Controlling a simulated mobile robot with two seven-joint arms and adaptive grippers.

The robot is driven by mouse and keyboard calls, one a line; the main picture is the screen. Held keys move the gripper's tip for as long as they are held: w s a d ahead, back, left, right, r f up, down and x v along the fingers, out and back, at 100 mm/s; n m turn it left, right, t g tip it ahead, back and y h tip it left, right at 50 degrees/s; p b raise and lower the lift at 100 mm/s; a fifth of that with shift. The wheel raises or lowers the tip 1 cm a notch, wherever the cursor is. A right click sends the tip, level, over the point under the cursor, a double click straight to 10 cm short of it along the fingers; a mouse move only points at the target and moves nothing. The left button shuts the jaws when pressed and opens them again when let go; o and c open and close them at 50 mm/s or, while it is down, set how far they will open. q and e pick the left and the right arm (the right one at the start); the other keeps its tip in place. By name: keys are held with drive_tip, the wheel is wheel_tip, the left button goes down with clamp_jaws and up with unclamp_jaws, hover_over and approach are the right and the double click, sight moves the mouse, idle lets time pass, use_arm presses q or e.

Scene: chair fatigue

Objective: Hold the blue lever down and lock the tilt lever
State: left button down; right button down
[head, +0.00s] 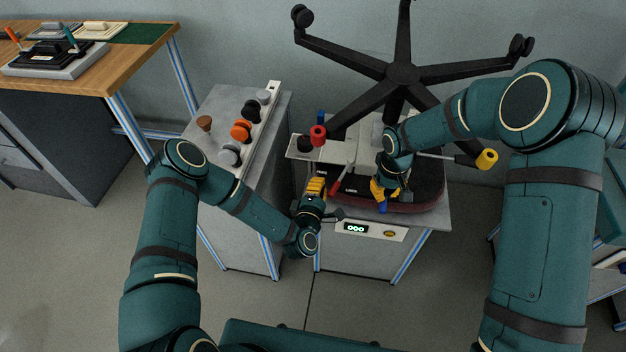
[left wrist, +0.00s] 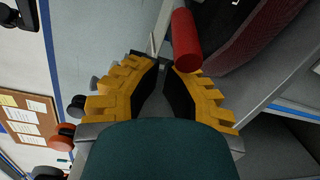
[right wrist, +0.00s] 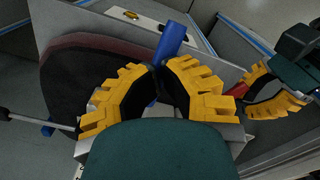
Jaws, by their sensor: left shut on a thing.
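The chair's blue lever (head: 383,206) points down by the seat edge; it also shows in the right wrist view (right wrist: 172,40). My right gripper (head: 384,192) has its fingers closed around it; blue shows between the fingers (right wrist: 158,78). A red lever (head: 337,186), seemingly the tilt lever, sticks out beside two small printed labels on the fixture. My left gripper (head: 318,180) is at this lever, coming from the left. In the left wrist view the red handle (left wrist: 186,40) lies against the right fingertip. The exact contact is partly hidden.
The upturned chair base (head: 402,74) with casters stands above the fixture. A grey cabinet (head: 215,112) with several knobs stands left. A small display (head: 356,227) is at the front.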

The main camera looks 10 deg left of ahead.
use_arm(q)
drive_tip(key=shift+s+d, duration=0.4)
drive_tip(key=shift+d, duration=0.3)
drive_tip(key=shift+s+d, duration=0.35)
drive_tip(key=shift+d, duration=0.35)
use_arm(e)
drive_tip(key=shift+a, duration=0.1)
use_arm(q)
drive_tip(key=shift+s, duration=0.15)
drive_tip(key=s+d, duration=0.1)
drive_tip(key=s, duration=0.8)
drive_tip(key=shift+s+d+r, duration=0.25)
drive_tip(key=shift+s+r, duration=0.05)
drive_tip(key=shift+s, duration=0.05)
